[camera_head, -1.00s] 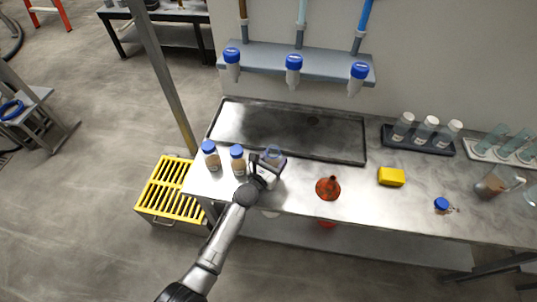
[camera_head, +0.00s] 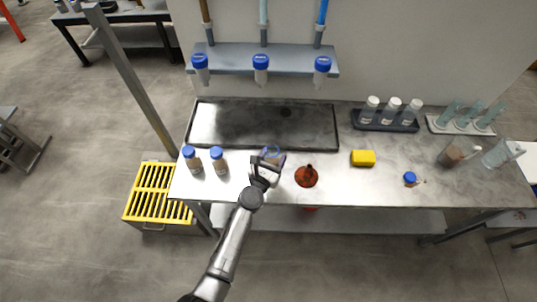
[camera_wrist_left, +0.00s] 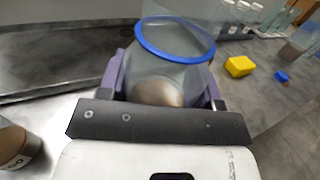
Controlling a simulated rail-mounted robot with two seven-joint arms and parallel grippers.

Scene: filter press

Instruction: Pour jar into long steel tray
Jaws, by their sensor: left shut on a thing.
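My left gripper (camera_head: 266,165) is shut on a clear, open jar (camera_head: 273,156) with a blue rim. In the left wrist view, the jar (camera_wrist_left: 172,70) stands between the fingers with brownish contents low inside. The long steel tray (camera_head: 262,148) is dark and shallow and lies along the back left of the bench. In the head view the jar is by the tray's front edge; whether it is above the bench or touching it I cannot tell. The tray also shows at the left of the wrist view (camera_wrist_left: 60,60). My right gripper is not in view.
Two blue-lidded jars (camera_head: 217,161) stand left of the gripper. Tube racks (camera_head: 385,124) and beakers (camera_head: 455,152) stand farther right. Blue-capped tubes hang from a shelf (camera_head: 290,62) behind.

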